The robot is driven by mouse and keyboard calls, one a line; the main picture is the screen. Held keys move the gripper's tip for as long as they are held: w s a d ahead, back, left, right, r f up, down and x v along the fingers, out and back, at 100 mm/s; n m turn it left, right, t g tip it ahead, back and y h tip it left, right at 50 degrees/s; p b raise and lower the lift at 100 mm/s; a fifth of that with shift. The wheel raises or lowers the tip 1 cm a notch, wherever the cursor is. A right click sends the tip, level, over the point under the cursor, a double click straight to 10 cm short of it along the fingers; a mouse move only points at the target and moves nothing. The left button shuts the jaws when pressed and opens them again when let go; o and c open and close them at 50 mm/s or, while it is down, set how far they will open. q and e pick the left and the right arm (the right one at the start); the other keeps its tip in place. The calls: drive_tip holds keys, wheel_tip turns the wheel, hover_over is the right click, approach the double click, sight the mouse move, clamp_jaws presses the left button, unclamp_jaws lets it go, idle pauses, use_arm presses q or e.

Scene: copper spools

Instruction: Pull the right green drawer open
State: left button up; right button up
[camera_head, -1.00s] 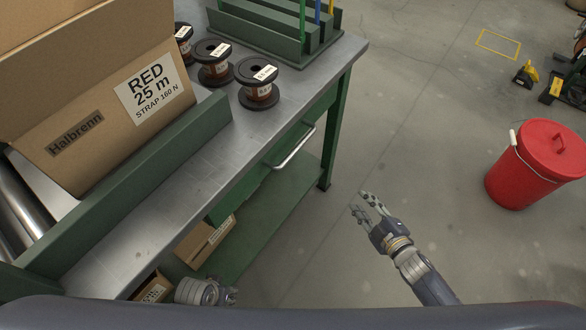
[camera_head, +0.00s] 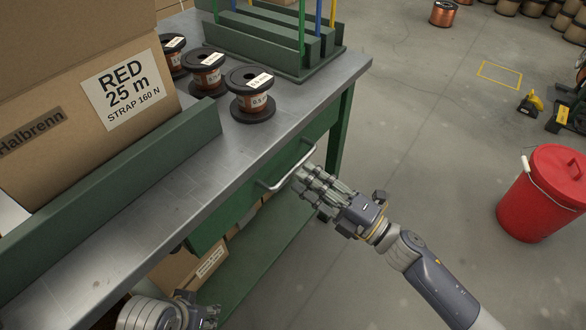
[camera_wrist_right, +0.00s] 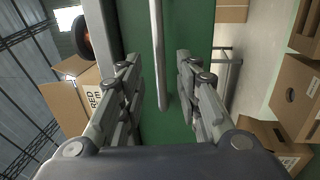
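The green drawer front (camera_head: 232,212) is under the metal worktop and looks flush with the bench. Its pale bar handle (camera_head: 268,187) runs along it. My right gripper (camera_head: 312,184) is at the handle from the floor side. In the right wrist view the handle (camera_wrist_right: 157,60) stands between the two spread fingers of the gripper (camera_wrist_right: 160,78), with a gap on both sides, and the green drawer front (camera_wrist_right: 177,122) lies behind it. My left gripper (camera_head: 198,312) is low at the bottom edge, below the worktop; its fingers are too small and partly hidden to judge.
The worktop (camera_head: 160,170) carries several spools, a cardboard box (camera_head: 80,110) and a green rack (camera_head: 265,45). Boxes sit on the lower green shelf (camera_head: 265,250). A red bin (camera_head: 540,200) stands on the floor at right. Floor between bench and bin is clear.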

sight(293, 168)
drive_tip(key=shift+x, duration=2.3)
drive_tip(key=shift+d, duration=0.1)
drive_tip(key=shift+c, duration=0.2)
drive_tip(key=shift+f, duration=0.1)
clamp_jaws()
